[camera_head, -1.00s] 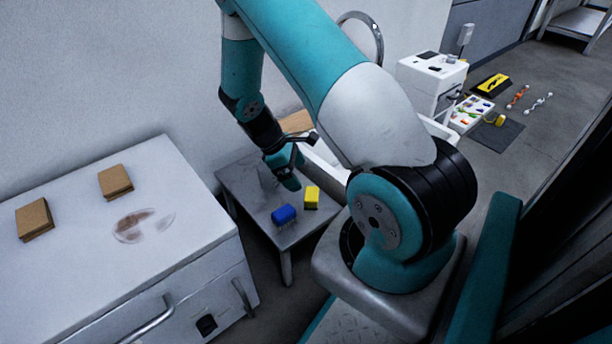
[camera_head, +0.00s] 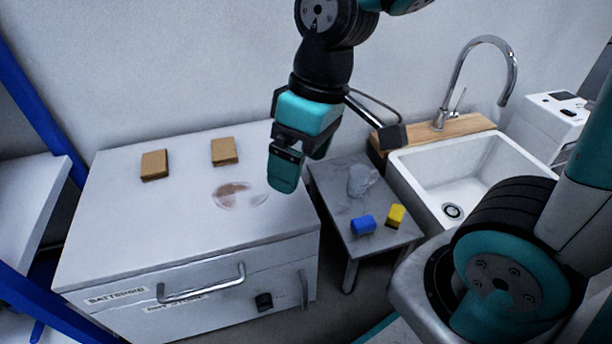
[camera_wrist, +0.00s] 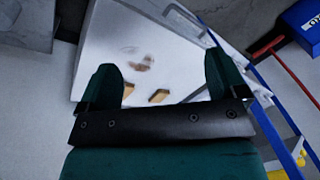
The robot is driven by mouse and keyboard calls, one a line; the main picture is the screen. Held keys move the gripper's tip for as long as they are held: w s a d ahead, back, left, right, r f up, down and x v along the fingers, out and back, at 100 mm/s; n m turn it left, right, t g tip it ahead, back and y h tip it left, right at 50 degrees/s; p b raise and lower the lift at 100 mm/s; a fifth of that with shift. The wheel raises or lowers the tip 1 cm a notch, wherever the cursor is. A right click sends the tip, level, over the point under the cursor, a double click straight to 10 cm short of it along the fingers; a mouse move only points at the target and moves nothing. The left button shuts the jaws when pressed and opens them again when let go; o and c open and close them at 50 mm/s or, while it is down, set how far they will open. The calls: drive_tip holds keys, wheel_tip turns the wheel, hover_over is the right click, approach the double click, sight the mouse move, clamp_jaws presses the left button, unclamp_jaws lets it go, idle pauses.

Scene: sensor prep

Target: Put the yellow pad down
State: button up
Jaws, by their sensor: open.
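The yellow pad (camera_head: 396,215) sits on the small grey table (camera_head: 340,205), near its right front edge and beside a blue pad (camera_head: 363,225). My gripper (camera_head: 287,172) is above the right part of the white cabinet top, left of the small table. It is open and empty, apart from the yellow pad. In the wrist view my gripper's fingers (camera_wrist: 160,82) are spread, with the cabinet top and its brown smear between and beyond them. The yellow pad does not show clearly in the wrist view.
The white cabinet (camera_head: 110,220) carries two brown blocks, the left one (camera_head: 155,164) and the right one (camera_head: 224,151), and a brown smear (camera_head: 238,195). A crumpled grey cloth-like thing (camera_head: 362,180) lies on the small table. A sink (camera_head: 470,165) with a tap stands to the right.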

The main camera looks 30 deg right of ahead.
drive_tip(key=s+a+r+y, duration=0.1)
drive_tip(key=s+a+r, duration=0.2)
drive_tip(key=s, duration=0.3)
drive_tip(key=shift+s+a, duration=0.15)
drive_tip(key=shift+s, duration=0.2)
wheel_tip(320, 180, up, 43)
drive_tip(key=p, duration=4.3)
drive_tip(key=shift+c, duration=0.3)
